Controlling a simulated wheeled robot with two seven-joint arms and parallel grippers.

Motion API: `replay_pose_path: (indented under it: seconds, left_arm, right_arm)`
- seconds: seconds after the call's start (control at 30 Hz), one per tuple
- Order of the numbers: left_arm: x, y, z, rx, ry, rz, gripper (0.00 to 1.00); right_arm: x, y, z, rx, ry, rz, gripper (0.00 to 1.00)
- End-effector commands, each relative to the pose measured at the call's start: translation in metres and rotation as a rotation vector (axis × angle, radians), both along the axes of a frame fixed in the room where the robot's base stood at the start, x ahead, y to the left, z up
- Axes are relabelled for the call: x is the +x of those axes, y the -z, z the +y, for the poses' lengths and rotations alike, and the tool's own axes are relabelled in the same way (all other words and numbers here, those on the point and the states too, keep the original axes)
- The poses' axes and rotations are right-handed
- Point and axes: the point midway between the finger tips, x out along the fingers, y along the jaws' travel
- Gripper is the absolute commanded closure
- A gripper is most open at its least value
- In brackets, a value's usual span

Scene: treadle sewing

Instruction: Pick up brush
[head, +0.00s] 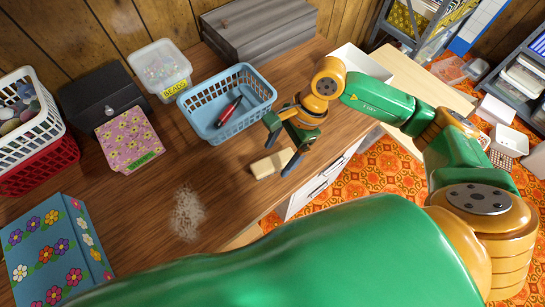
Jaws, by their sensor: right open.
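A pale tan block (268,165), which looks like the brush, lies on the brown wooden tabletop near its right edge. I cannot make out bristles on it. My right gripper (279,156) is open, with its dark fingers pointing down at the brush. One finger is on the far side of the brush and the other is by its right end, overlapping it in the picture. I cannot tell whether they touch. The right jaws hold nothing visible. A pale patch of dust (187,213) lies on the table, left of and nearer than the brush. My left gripper is not in view.
A blue basket (262,98) holding a red-handled item stands just behind the brush. A bead tub (160,68), pink flowered box (130,140), white and red baskets (45,165) and blue flowered box (30,245) line the left. Tabletop around the dust is clear.

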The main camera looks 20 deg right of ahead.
Motion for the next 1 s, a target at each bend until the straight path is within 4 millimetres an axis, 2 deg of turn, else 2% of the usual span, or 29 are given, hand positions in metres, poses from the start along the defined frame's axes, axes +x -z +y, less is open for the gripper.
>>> replay_pose_path:
  seconds: [0.07,0.13,0.23,1.0]
  left_arm:
    - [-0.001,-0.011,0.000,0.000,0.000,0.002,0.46]
    - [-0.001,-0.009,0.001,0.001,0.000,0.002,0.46]
    - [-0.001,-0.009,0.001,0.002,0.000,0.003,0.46]
    - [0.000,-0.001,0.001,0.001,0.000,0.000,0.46]
  right_arm:
    - [-0.003,0.011,0.007,0.002,-0.002,0.007,0.15]
    - [-0.003,0.024,0.011,0.004,0.001,0.006,0.15]
    - [-0.002,0.032,0.014,0.004,0.001,0.002,0.15]
    - [-0.002,0.037,0.014,0.005,0.001,0.001,0.15]
